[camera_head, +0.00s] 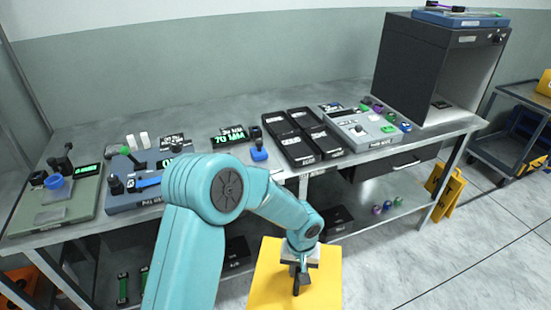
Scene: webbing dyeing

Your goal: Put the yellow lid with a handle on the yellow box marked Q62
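A flat yellow panel (265,283) shows at the bottom centre, in front of the workbench, and runs out of the picture at the bottom. I cannot tell whether it is the lid or the top of the box; no Q62 marking is legible on it. My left gripper (298,280), on the teal arm, points down over the middle of this panel. A dark narrow shape is at its fingertips, and I cannot tell whether it is fingers or a handle, or whether they grip it. My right gripper is not in view.
The metal workbench (95,140) holds devices, black trays (292,148) and a dark cabinet (400,75). A yellow folding stand (448,192) is by its right leg. A cart (500,150) stands at the right, with a yellow object (545,84) on top. The right floor is mostly clear.

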